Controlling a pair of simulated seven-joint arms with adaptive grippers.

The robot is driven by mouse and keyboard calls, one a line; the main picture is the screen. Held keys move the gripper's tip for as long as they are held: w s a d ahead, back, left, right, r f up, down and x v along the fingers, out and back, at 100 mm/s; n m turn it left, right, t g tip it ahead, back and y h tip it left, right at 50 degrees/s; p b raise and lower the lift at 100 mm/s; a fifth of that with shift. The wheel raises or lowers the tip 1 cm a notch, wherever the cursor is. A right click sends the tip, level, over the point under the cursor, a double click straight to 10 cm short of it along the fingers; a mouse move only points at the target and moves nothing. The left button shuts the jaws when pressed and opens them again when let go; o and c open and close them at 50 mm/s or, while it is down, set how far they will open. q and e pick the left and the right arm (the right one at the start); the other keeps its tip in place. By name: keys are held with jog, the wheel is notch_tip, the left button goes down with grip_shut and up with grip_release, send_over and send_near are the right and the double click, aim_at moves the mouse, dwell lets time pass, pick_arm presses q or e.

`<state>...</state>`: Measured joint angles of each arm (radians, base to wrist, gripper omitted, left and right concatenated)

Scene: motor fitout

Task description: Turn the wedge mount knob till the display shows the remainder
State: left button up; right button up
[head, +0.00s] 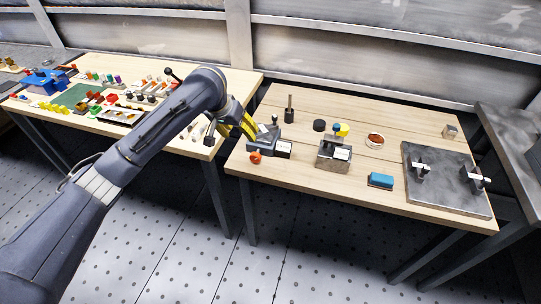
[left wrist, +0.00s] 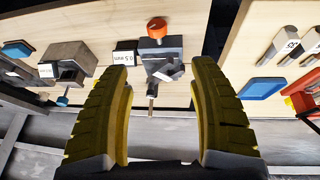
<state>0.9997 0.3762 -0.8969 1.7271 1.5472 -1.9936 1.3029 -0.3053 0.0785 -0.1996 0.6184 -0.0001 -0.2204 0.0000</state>
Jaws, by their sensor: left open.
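The wedge mount (head: 268,140), a dark grey block with an orange knob (head: 255,157) at its front, stands at the left end of the right-hand table. A small display box (head: 285,149) with a white face is beside it. In the left wrist view the mount (left wrist: 166,48) lies beyond the fingertips, with the knob (left wrist: 157,28) on its far side and the display (left wrist: 124,56) to its left. The display's characters are too small to read surely. My left gripper (left wrist: 160,72) is open and empty, its yellow fingers apart. It also shows in the head view (head: 249,128), close to the mount.
A second grey block mount (head: 333,155), a blue block (head: 380,180), a bowl of orange bits (head: 375,141) and a dark metal plate (head: 446,180) share the table. A dark upright post (head: 289,108) stands behind. A gap separates this table from the crowded left one.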

aim_at(256, 154)
pick_arm(q)
jog(key=x, duration=1.1)
jog(key=s+x, duration=0.1)
jog(key=x, duration=0.5)
jog(key=shift+f, duration=0.4)
jog(key=shift+c, duration=0.4)
jog(key=c, duration=1.1)
jog(key=shift+d+t+y, duration=0.2)
jog(key=shift+t+y, duration=0.1)
jog(key=shift+y, duration=0.8)
jog(key=shift+a+m+t+y, duration=0.1)
jog(key=shift+m+t+y, duration=0.2)
jog(key=shift+y, duration=0.6)
jog(key=shift+c, duration=0.2)
